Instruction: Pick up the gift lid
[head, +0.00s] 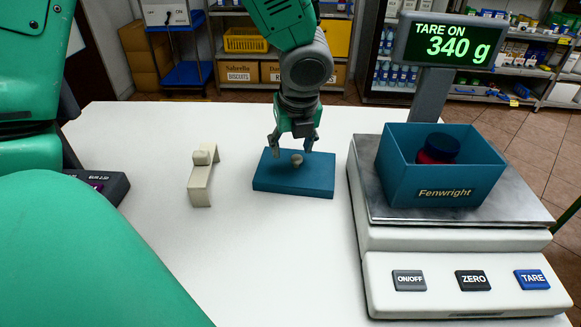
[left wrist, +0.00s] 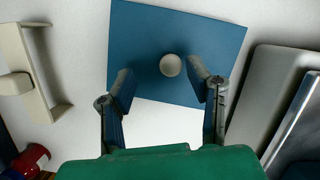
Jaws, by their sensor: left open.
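The gift lid (head: 293,183) is a flat blue slab with a small beige knob (head: 297,159) on top, lying on the white counter left of the scale. My left gripper (head: 293,150) is over the lid, pointing down, with its fingers apart on either side of the knob. In the left wrist view the lid (left wrist: 205,35) and the round knob (left wrist: 170,65) show just ahead of the open fingers (left wrist: 165,90). I cannot tell whether the fingers touch the lid. My right gripper is not in view.
A scale (head: 455,240) reading 340 g stands at right, bearing a blue Fenwright box (head: 440,192) with a dark-topped red item (head: 437,148) inside. A beige bracket-like object (head: 201,180) stands left of the lid. The counter front (head: 270,260) is clear.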

